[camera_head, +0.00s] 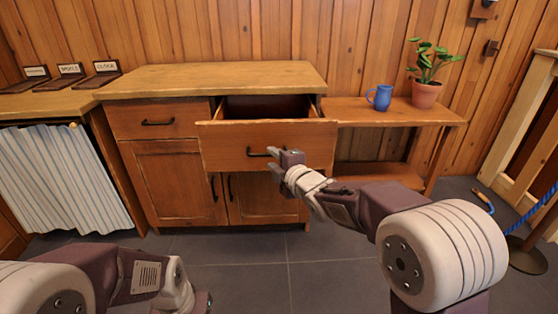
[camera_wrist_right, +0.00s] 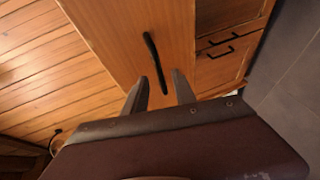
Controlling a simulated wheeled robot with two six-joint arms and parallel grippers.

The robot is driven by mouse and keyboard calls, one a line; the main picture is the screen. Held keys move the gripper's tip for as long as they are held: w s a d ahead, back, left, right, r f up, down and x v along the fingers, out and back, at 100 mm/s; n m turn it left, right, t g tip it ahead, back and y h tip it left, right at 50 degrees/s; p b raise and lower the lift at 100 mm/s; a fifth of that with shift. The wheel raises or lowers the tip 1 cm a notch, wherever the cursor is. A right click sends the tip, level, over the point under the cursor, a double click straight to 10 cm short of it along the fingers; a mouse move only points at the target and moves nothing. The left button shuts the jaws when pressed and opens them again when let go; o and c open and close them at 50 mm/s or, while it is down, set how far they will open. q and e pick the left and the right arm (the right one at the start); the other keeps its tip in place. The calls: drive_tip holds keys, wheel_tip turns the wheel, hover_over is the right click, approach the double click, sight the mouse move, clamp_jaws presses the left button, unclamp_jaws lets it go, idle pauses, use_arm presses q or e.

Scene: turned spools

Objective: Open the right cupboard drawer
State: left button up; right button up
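The right cupboard drawer (camera_head: 225,146) is pulled well out of the wooden cupboard (camera_head: 215,78), and its dark inside shows from above. Its black bar handle (camera_head: 262,153) is on the front, and it also shows in the right wrist view (camera_wrist_right: 151,55). My right gripper (camera_head: 284,155) is at the handle's right part. In the right wrist view my right gripper's fingers (camera_wrist_right: 160,80) are apart, with one end of the handle between them; contact cannot be told. My left gripper (camera_head: 203,301) is low at the bottom edge, away from the cupboard, its fingers mostly cut off.
The left drawer (camera_head: 157,121) is shut, and the doors (camera_head: 176,182) below are closed. A blue mug (camera_head: 380,97) and a potted plant (camera_head: 425,94) stand on the side table (camera_head: 395,115). A striped curtain (camera_head: 60,175) hangs at left. Grey floor in front is clear.

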drive_tip(key=p+v, duration=0.1)
drive_tip(key=v, duration=0.3)
drive_tip(key=shift+s+d+r, duration=0.1)
drive_tip(key=shift+s+d, duration=0.1)
drive_tip(key=shift+s, duration=0.15)
drive_tip(key=d+r+m+h+p, duration=0.1)
drive_tip(key=d+r+p, duration=0.3)
drive_tip(key=p, duration=0.1)
drive_tip(key=s+d+f+m+g+h+p, duration=0.2)
drive_tip(key=s+d+f+m+g+h, duration=0.2)
drive_tip(key=s+d+f+m, duration=0.5)
drive_tip(key=s+f+m+g+h, duration=0.1)
drive_tip(key=s+f+m+g, duration=0.45)
drive_tip(key=s, duration=0.35)
drive_tip(key=s+f+m+g, duration=0.4)
drive_tip(key=s+f+m, duration=0.25)
drive_tip(key=s, duration=0.25)
wheel_tip(320, 180, up, 38)
drive_tip(key=p, duration=3.8)
drive_tip(key=shift+w+d+r, duration=0.15)
drive_tip(key=shift+d+r, duration=0.05)
drive_tip(key=shift+d, duration=0.25)
